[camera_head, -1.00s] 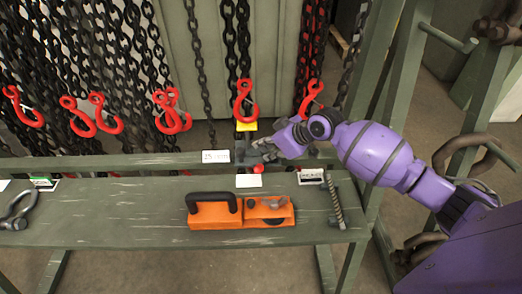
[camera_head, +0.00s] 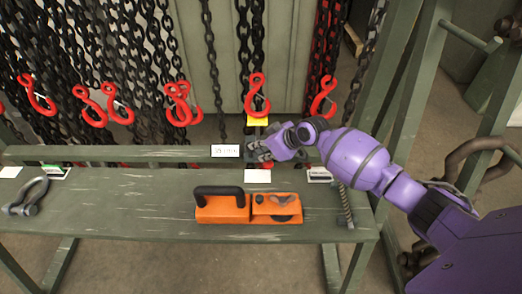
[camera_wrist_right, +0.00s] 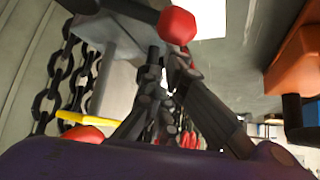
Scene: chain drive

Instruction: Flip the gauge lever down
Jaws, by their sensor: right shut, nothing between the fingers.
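The gauge lever shows in the right wrist view as a dark rod ending in a red ball knob (camera_wrist_right: 177,25), beside a grey bracket. My right gripper (camera_head: 262,152) is at the bench's back rail, just above a blank white label. In the wrist view its dark fingers (camera_wrist_right: 166,62) are together and empty, close to the knob but apart from it in the picture. My left gripper is not in view.
An orange device with a black handle (camera_head: 222,209) lies on the green bench (camera_head: 120,205) in front of my gripper. A threaded rod (camera_head: 345,206) lies to its right, a shackle (camera_head: 25,196) at the far left. Chains with red hooks (camera_head: 257,95) hang behind the rail.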

